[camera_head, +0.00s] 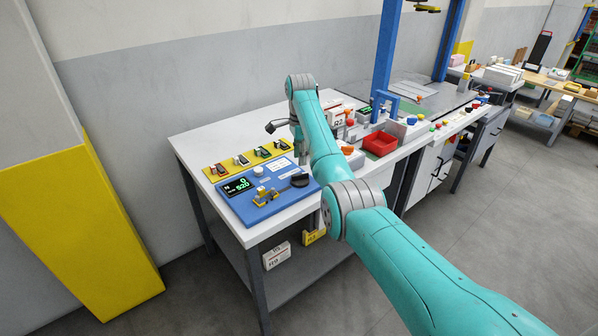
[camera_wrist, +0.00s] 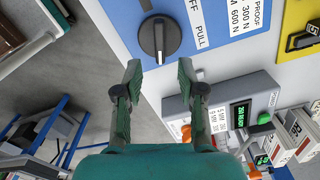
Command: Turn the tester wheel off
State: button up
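The tester wheel (camera_wrist: 159,38) is a round black knob with a raised grip and a white line running up and down the wrist picture. It sits on the blue tester panel (camera_wrist: 222,48), next to printed words reading OFF and PULL. In the head view the black wheel (camera_head: 300,180) is at the right of the blue panel (camera_head: 237,208). My gripper (camera_wrist: 159,72) is open and empty, its fingertips just below the wheel in the wrist picture and apart from it in the image. In the head view my arm hides most of the gripper.
The panel has a lit green display (camera_head: 239,186) and a yellow clamp (camera_head: 266,196). A yellow strip with several small devices (camera_head: 240,159) lies behind it. A red bin (camera_head: 380,143) stands to the right. The white tabletop (camera_head: 205,143) is bare at the back left.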

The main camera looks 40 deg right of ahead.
aim_at(300, 174)
notch_tip(300, 174, down, 7)
jog(key=shift+r, duration=0.1)
jog(key=shift+c, duration=0.2)
grip_shut()
